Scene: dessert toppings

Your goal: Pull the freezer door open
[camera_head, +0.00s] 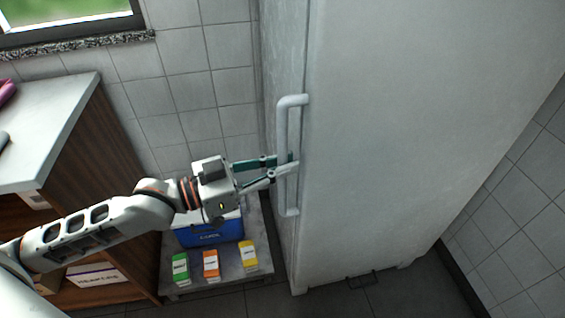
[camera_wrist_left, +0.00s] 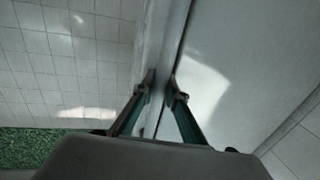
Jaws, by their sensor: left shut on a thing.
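The tall white freezer (camera_head: 400,130) fills the right half of the head view. Its door looks closed. A white vertical bar handle (camera_head: 284,130) runs along the door's left edge. My left gripper (camera_head: 292,162) reaches in from the left, with its fingers shut around the middle of the handle. In the left wrist view, the two fingertips (camera_wrist_left: 162,92) sit on either side of a pale vertical strip, and the freezer door (camera_wrist_left: 230,70) is on the right. The exact contact is small and hard to see. My right gripper is not in view.
A low shelf (camera_head: 215,283) left of the freezer holds a blue box (camera_head: 210,234) and several small cartons, including an orange one (camera_head: 211,265). A wooden counter with a light top (camera_head: 45,125) stands at the left. The floor before the freezer is clear.

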